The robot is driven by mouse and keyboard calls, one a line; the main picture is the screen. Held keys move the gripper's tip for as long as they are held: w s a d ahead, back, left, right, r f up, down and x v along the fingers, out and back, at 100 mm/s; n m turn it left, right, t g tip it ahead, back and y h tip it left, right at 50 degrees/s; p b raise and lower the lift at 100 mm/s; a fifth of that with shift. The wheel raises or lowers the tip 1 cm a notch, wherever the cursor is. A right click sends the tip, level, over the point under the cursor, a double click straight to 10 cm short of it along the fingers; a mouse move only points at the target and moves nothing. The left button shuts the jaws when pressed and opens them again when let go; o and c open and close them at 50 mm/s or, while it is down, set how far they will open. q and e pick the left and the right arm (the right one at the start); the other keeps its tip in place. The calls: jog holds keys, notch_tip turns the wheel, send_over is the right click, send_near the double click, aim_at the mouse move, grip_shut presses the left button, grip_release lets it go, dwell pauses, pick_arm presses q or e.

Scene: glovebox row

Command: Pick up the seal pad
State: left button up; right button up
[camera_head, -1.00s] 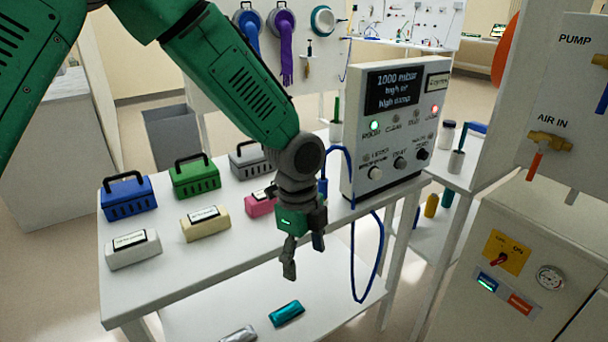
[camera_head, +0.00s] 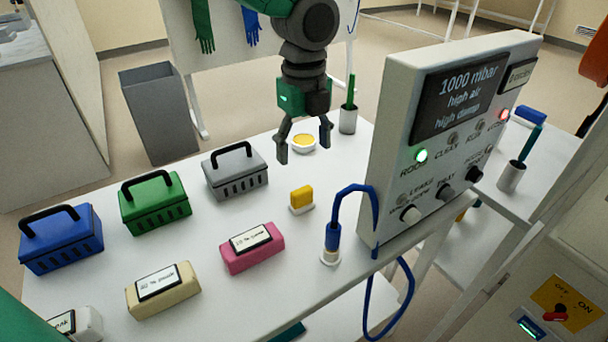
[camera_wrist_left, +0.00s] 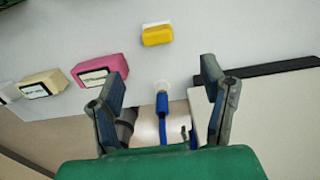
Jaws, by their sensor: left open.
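A small yellow block with a white base (camera_head: 301,197), which looks like the seal pad, stands on the white table between the pink block and the control box. It also shows near the top of the left wrist view (camera_wrist_left: 157,36). My left gripper (camera_head: 303,150) is open and empty, pointing down above the table. In the head view it appears beyond the yellow block, in front of a round white dish with a yellow top (camera_head: 303,142). In the left wrist view the open fingers (camera_wrist_left: 162,80) are apart from the block. My right gripper is not in view.
A control box (camera_head: 440,140) stands at the right, with a blue cable plug (camera_head: 332,240) near its front. Pink (camera_head: 252,255) and cream (camera_head: 160,302) labelled blocks lie left. Grey (camera_head: 235,178), green (camera_head: 154,210) and blue (camera_head: 62,250) cases stand behind them. A grey cup (camera_head: 348,120) stands at the back.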

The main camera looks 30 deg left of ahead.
aim_at(298, 189)
pick_arm(q)
jog(key=f, duration=0.3)
jog(key=shift+s+a+b, duration=0.2)
jog(key=shift+s+b, duration=0.15)
jog(key=f, duration=0.1)
jog(key=d+f, duration=0.1)
jog(key=f, duration=0.2)
jog(key=shift+w+d+f+b, duration=0.3)
jog(key=shift+d+f+b, duration=0.05)
jog(key=shift+b, duration=0.05)
jog(key=shift+a+f, duration=0.15)
jog(key=shift+a, duration=0.1)
jog(key=a+f, duration=0.2)
jog(key=f, duration=0.1)
jog(key=shift+s+a+b, duration=0.1)
jog(key=shift+b, duration=0.2)
notch_tip(298, 189, down, 2)
jog(key=shift+f, duration=0.1)
jog(key=shift+d, duration=0.8)
jog(key=shift+c, duration=0.5)
jog(key=c, duration=1)
jog(key=shift+a, duration=0.55)
jog(key=shift+c, duration=0.2)
notch_tip(298, 189, up, 10)
jog(key=shift+d+r+p, duration=0.1)
jog(key=shift+d+p, duration=0.05)
jog(key=shift+p, duration=0.55)
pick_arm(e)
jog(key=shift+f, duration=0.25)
